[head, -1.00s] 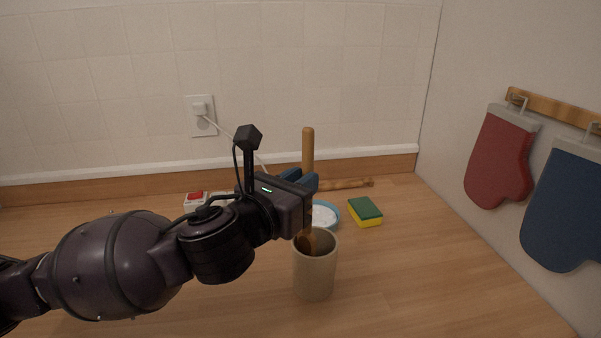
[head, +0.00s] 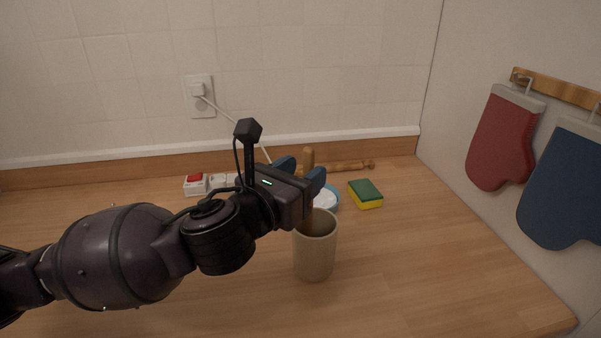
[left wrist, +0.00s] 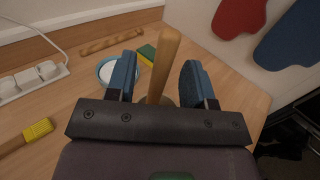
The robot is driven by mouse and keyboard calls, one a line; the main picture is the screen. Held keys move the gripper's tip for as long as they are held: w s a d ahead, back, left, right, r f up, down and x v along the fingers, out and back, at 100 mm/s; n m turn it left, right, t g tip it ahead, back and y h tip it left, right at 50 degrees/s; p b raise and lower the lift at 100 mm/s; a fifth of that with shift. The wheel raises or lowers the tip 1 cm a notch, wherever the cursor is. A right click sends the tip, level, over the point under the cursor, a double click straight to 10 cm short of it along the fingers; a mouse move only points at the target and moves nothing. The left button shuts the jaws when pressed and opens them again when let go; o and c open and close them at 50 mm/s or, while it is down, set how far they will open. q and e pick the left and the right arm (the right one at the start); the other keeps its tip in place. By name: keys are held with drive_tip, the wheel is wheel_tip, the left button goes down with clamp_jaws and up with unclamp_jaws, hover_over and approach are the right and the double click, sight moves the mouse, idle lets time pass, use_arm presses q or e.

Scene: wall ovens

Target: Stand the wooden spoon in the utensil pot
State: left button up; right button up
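The wooden spoon (head: 308,157) stands handle up, its lower part inside the beige utensil pot (head: 315,255); the bowl end is hidden by the pot wall and my gripper. My left gripper (head: 301,174) is just above the pot rim, its blue fingers on either side of the handle. In the left wrist view the spoon handle (left wrist: 164,60) rises between the fingers (left wrist: 158,82), with a gap on both sides, so the gripper is open. The pot is mostly hidden there. My right gripper is not in view.
Behind the pot are a blue-rimmed dish (head: 328,199), a green and yellow sponge (head: 365,194) and a wooden rod (head: 345,167). A power strip (head: 195,184) lies at the back left. A yellow-bristled brush (left wrist: 38,130) lies on the counter. Red and blue mitts hang right.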

use_arm(q)
drive_tip(key=shift+s+a, duration=0.35)
drive_tip(key=shift+s, duration=0.15)
drive_tip(key=p+v, duration=0.2)
drive_tip(key=v, duration=0.7)
drive_tip(key=shift+s+a, duration=0.15)
drive_tip(key=shift+s, duration=0.15)
